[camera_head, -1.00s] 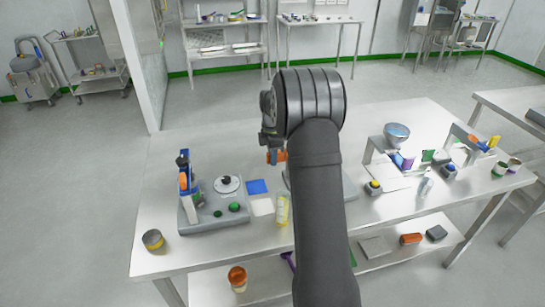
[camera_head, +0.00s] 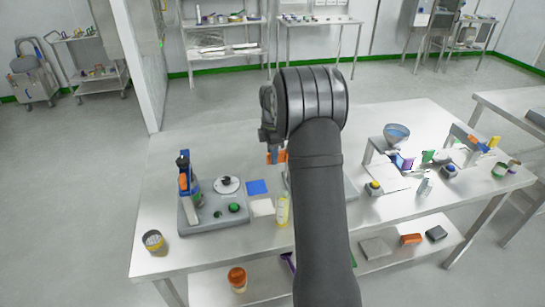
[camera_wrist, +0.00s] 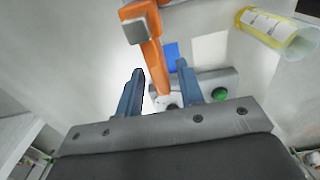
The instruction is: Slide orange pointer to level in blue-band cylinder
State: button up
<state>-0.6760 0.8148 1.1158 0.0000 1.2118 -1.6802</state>
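My gripper (camera_wrist: 160,70) has two blue fingers that stand apart. An orange pointer-like piece (camera_wrist: 151,55) with a grey block at one end runs through the gap between them in the wrist view. Gaps show beside it, so I see no firm grip. In the head view my gripper (camera_head: 272,150) hangs over the middle of the table, and the orange piece (camera_head: 277,157) shows at its fingertips. A clear cylinder with a yellow label (camera_head: 282,210) stands at the table's front; it also shows in the wrist view (camera_wrist: 275,32). I cannot make out a blue-band cylinder; my arm hides part of the table.
A grey device with green buttons (camera_head: 212,218) stands at the left. Beside it lie a blue square (camera_head: 257,187) and a white square (camera_head: 262,207). A funnel stand (camera_head: 396,135) is at the right.

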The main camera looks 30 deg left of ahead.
jog(key=shift+r, duration=2.65)
notch_tip(320, 180, down, 7)
jog(key=shift+r, duration=0.5)
